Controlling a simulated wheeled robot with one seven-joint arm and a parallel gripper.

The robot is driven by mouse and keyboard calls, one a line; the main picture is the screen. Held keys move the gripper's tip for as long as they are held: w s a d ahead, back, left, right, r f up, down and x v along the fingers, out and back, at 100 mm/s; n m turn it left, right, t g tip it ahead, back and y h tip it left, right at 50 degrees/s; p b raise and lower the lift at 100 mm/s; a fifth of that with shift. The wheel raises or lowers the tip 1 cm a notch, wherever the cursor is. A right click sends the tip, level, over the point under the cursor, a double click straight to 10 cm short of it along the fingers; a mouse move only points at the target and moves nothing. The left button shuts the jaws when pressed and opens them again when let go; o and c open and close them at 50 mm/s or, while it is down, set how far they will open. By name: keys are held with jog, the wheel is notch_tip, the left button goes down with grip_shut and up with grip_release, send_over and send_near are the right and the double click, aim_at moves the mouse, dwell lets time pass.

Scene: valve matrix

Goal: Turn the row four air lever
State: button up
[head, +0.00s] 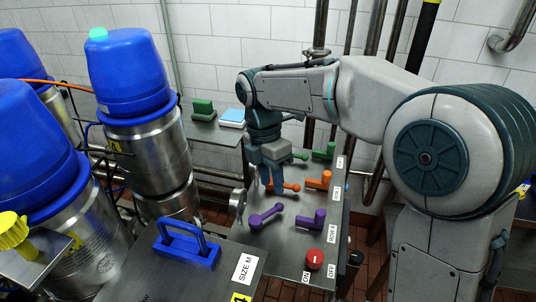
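A grey panel (285,242) carries coloured levers in rows running away from me. The nearest row has a purple lever on the left (265,216) and a purple lever on the right (312,220). Behind it are an orange lever on the left (291,187) and an orange lever on the right (319,181). Farther back is a green lever (325,151), with another partly hidden by my arm. Contact and finger gap cannot be told.
A red knob (314,258) sits at the panel's near end, by ON and OFF labels. A bench with a blue handle (186,245) stands front left. Steel tanks with blue lids (128,70) fill the left. Pipes run along the tiled wall behind.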

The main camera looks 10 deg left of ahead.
aim_at(267, 214)
notch_tip(267, 214, up, 8)
jog(key=w+a, duration=0.1)
jog(key=shift+f, duration=0.25)
